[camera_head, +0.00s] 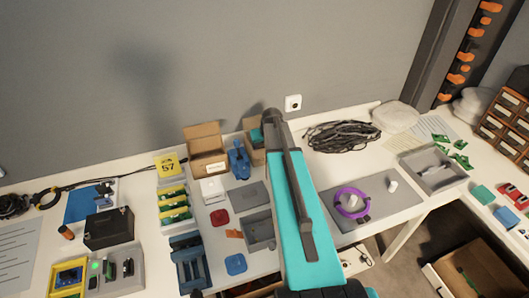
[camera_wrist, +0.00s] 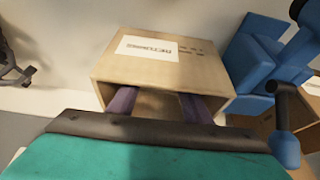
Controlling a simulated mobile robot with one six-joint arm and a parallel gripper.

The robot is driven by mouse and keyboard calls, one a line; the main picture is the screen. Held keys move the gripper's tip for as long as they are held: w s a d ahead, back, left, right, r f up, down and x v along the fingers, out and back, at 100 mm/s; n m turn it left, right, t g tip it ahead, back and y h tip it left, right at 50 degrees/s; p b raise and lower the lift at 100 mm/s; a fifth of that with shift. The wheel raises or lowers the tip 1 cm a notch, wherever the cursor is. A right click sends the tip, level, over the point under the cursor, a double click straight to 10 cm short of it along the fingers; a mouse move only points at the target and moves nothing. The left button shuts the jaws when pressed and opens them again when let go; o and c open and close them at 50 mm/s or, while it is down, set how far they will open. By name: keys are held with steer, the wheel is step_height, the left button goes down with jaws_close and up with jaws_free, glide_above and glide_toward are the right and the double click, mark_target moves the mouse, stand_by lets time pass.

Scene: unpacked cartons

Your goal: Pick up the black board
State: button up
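I cannot make out the black board for sure in either view. A dark grey flat plate (camera_head: 250,195) lies on the table left of my arm, but I cannot tell if it is that board. In the wrist view, my gripper (camera_wrist: 158,103) has two dark fingers apart, with nothing visible between them. They reach to the open side of a cardboard box (camera_wrist: 158,62) with an upside-down printed label. The inside of the box is mostly hidden. In the head view my arm covers the fingers, and this box (camera_head: 247,150) shows only partly behind it.
A blue vise (camera_head: 239,160) stands close beside the box; it fills the right of the wrist view (camera_wrist: 252,62). Another open carton (camera_head: 207,165) stands to its left. A black cable coil (camera_head: 342,136) lies to the right. A grey tray (camera_head: 262,233) sits nearer me.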

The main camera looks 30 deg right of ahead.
steer(key=c, duration=1)
steer(key=shift+r, duration=0.25)
step_height(320, 180, up, 10)
steer(key=b, duration=0.2)
steer(key=shift+f+b, duration=0.2)
steer(key=shift+b, duration=0.15)
